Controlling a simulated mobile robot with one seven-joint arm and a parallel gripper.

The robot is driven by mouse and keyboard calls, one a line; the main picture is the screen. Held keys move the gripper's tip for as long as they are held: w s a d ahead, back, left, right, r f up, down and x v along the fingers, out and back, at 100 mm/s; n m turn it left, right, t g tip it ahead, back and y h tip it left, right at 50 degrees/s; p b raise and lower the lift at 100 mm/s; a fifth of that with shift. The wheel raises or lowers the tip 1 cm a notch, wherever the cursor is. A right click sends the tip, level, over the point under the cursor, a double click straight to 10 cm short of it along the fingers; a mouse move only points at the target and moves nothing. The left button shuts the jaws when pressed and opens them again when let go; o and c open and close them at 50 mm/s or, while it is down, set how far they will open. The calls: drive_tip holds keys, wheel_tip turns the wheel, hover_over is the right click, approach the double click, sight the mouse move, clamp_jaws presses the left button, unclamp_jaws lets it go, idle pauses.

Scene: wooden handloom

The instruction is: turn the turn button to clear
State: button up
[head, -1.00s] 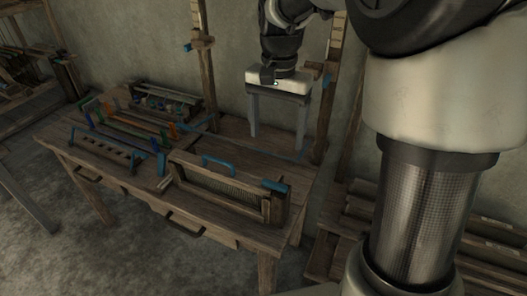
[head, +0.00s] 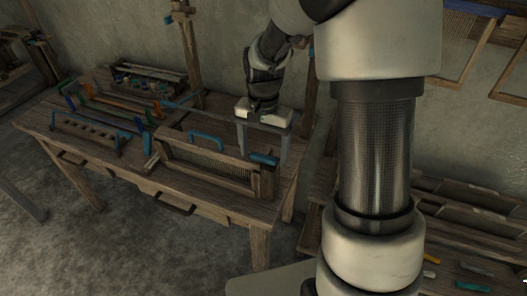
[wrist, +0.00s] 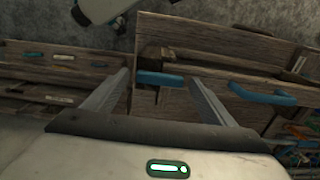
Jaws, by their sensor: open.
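A blue turn button (head: 264,159) lies on top of the right end post of a wooden reed frame (head: 212,166) on the loom table. In the wrist view the turn button (wrist: 160,79) appears between my fingertips, lying roughly across the gap. My gripper (head: 264,156) is open, pointing down over that end of the frame, its two long grey fingers spread wide with nothing gripped. I cannot tell whether the fingertips are level with the button or above it; no contact shows.
A blue arched handle (head: 206,139) stands on the frame left of my fingers. The table (head: 95,150) also holds a blue-ended holed rack (head: 88,132) and several colored bars. A wooden upright (head: 187,60) rises behind. Shelves with small tools (head: 470,262) stand right.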

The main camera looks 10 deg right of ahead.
sight(268, 169)
drive_tip(key=c, duration=1.1)
drive_tip(key=shift+o, duration=0.2)
drive_tip(key=shift+n, duration=0.4)
drive_tip(key=n, duration=0.2)
drive_tip(key=n+p, duration=0.1)
drive_tip(key=shift+s+a+n, duration=0.15)
drive_tip(key=shift+s+n, duration=0.25)
drive_tip(key=n, duration=0.2)
drive_tip(key=n+p, duration=0.1)
drive_tip(key=n, duration=0.1)
drive_tip(key=shift+s, duration=0.4)
drive_tip(key=n+p, duration=0.1)
drive_tip(key=n, duration=0.2)
drive_tip(key=s+n, duration=0.1)
drive_tip(key=n, duration=0.1)
drive_tip(key=shift+r+n+p, duration=0.1)
drive_tip(key=shift+n+p, duration=0.3)
drive_tip(key=shift+s+d+n+p, duration=0.1)
drive_tip(key=shift+d+n+p, duration=0.2)
drive_tip(key=shift+n, duration=0.6)
drive_tip(key=shift+s+d+n+p, duration=0.1)
drive_tip(key=shift+n+p, duration=0.3)
drive_tip(key=shift+n, duration=0.5)
